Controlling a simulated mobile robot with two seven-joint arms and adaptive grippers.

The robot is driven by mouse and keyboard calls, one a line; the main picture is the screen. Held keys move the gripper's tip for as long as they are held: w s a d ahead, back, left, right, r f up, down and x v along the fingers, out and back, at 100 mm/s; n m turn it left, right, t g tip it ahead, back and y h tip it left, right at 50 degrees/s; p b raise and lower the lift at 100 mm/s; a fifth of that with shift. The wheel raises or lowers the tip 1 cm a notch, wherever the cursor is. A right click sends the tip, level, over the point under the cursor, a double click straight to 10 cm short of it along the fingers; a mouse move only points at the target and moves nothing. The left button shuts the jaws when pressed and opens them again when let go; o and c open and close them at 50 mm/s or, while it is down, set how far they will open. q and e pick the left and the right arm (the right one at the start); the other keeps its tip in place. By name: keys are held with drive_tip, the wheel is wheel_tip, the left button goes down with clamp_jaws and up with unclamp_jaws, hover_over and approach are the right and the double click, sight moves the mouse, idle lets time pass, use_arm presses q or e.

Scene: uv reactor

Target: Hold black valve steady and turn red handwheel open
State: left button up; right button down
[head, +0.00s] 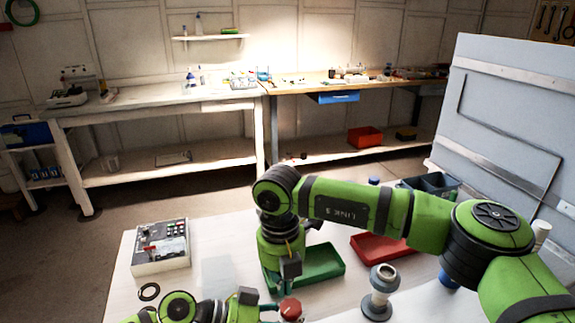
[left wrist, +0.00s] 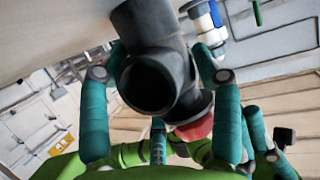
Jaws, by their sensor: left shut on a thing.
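The black valve (left wrist: 150,75) fills the upper middle of the left wrist view, its round open end facing the camera. My left gripper (left wrist: 162,62) has its teal fingers on either side of the valve body and is shut on it. The red handwheel (head: 291,308) shows at the bottom of the head view, and also just beyond the valve in the left wrist view (left wrist: 195,128). My right gripper (head: 284,288) points down close above the handwheel. Its fingers are mostly hidden, so I cannot tell whether they touch the wheel. The black valve is not clear in the head view.
On the white table stand a control box (head: 160,248), a black ring (head: 149,291), a green tray (head: 318,262), a red tray (head: 380,247) and a grey flanged pipe piece (head: 380,290). A grey panel (head: 510,130) stands at right. The table's left front is fairly clear.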

wheel_tip(320, 180, up, 6)
drive_tip(key=shift+r, duration=0.25)
drive_tip(key=shift+w+d, duration=0.1)
drive_tip(key=s+d+r+m, duration=0.1)
drive_tip(key=s+d+m, duration=0.25)
drive_tip(key=m, duration=0.25)
wheel_tip(320, 180, down, 7)
drive_tip(key=shift+w+d, duration=0.3)
drive_tip(key=shift+w, duration=0.1)
idle(0.4)
drive_tip(key=shift+a+r, duration=0.15)
drive_tip(key=shift+a, duration=0.1)
idle(0.4)
